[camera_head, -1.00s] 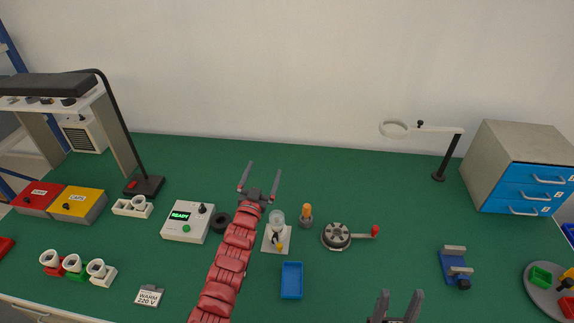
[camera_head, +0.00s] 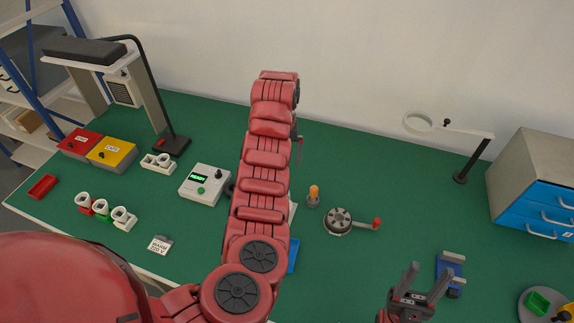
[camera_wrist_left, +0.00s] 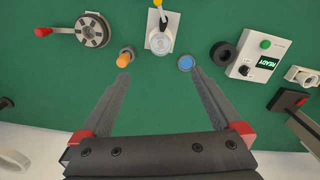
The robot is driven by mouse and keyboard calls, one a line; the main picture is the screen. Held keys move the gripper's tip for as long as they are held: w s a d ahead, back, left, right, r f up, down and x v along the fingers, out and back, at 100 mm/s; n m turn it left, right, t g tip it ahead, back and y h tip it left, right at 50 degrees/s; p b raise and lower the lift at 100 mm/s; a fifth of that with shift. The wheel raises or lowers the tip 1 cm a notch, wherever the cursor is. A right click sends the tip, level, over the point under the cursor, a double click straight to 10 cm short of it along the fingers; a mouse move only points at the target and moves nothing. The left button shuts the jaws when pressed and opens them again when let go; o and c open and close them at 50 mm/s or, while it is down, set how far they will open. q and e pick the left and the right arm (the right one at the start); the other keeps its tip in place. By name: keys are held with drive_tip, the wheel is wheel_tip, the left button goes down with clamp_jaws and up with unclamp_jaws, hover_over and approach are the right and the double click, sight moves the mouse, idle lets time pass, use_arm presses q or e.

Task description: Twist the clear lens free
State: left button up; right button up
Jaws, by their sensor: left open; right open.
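The clear lens (camera_wrist_left: 160,42) shows in the left wrist view as a round clear dome on a white base (camera_wrist_left: 160,20). In the head view my left arm hides the lens; only an edge of the white base (camera_head: 293,211) shows. My left gripper (camera_wrist_left: 157,76) is open and empty, its fingers spread wide on the wall side of the lens, apart from it. In the head view the arm mostly hides this gripper. My right gripper (camera_head: 432,271) is open and empty near the front, left of the blue fixture.
An orange-topped piece (camera_wrist_left: 125,58) and a blue disc (camera_wrist_left: 186,63) flank the lens near the left fingertips. Nearby are a black ring (camera_wrist_left: 222,53), the READY box (camera_head: 204,184), a crank wheel (camera_head: 338,220) and a partly hidden blue tray (camera_head: 293,255).

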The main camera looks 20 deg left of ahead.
use_arm(q)
wheel_tip(320, 180, down, 12)
drive_tip(key=b, duration=0.3)
drive_tip(key=shift+a+f+b, duration=0.1)
drive_tip(key=shift+b, duration=0.25)
wheel_tip(320, 180, down, 2)
drive_tip(key=shift+f+p, duration=0.25)
drive_tip(key=shift+p, duration=0.7)
drive_tip(key=shift+f, duration=1.25)
drive_tip(key=shift+p, duration=0.3)
drive_tip(key=c, duration=1.4)
drive_tip(key=n, duration=0.3)
